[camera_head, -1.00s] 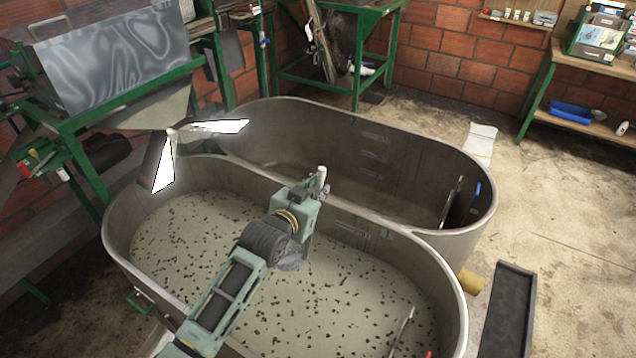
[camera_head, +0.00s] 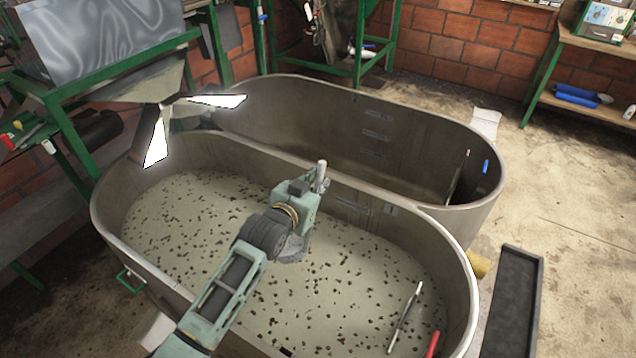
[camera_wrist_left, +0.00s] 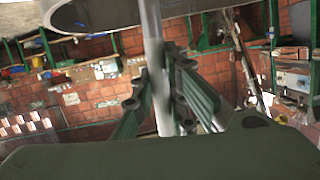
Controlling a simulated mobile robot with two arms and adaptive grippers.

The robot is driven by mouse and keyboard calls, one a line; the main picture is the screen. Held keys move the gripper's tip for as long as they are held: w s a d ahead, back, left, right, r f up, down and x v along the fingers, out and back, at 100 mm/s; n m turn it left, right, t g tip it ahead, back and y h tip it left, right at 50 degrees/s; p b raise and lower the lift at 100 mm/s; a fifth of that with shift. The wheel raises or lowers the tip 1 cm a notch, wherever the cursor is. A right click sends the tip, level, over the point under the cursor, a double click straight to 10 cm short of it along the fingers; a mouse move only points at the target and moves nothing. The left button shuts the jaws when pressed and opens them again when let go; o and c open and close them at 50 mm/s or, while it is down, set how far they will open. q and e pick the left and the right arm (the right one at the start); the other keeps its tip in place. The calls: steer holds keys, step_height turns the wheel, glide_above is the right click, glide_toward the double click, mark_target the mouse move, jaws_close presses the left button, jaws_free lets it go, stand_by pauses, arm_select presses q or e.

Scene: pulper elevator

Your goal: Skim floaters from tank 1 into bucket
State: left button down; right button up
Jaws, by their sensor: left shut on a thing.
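The near tank (camera_head: 120,240) holds pale liquid (camera_head: 350,275) scattered with many small dark floaters. My left arm reaches over it from the lower left. My left gripper (camera_head: 305,195) is above the liquid near the middle wall; its fingers are mostly hidden in the head view. In the left wrist view my left gripper (camera_wrist_left: 160,88) is shut on a grey metal pole (camera_wrist_left: 152,30). The pole's end also shows upright in the head view (camera_head: 322,175). A dark rounded shape with a pale rim (camera_wrist_left: 105,12) lies beyond the fingers. I cannot identify a bucket. My right gripper is out of view.
A second tank (camera_head: 450,190) stands behind, sharing a wall side; no floaters show in it. A metal rod (camera_head: 405,315) and a red-ended handle (camera_head: 432,344) lean in the near tank. A dark long tray (camera_head: 513,300) lies on the floor at right. Green-framed machinery (camera_head: 90,75) stands left.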

arm_select(q)
step_height(320, 180, down, 18)
steer(key=b, duration=1.5)
steer(key=shift+r, duration=0.1)
stand_by(1.0)
steer(key=shift+p, duration=0.3)
steer(key=shift+r+p, duration=4.45)
steer(key=shift+r, duration=2.85)
steer(key=shift+r+p, duration=3.85)
steer(key=shift+r, duration=2.8)
step_height(320, 180, up, 7)
steer(key=p, duration=0.7)
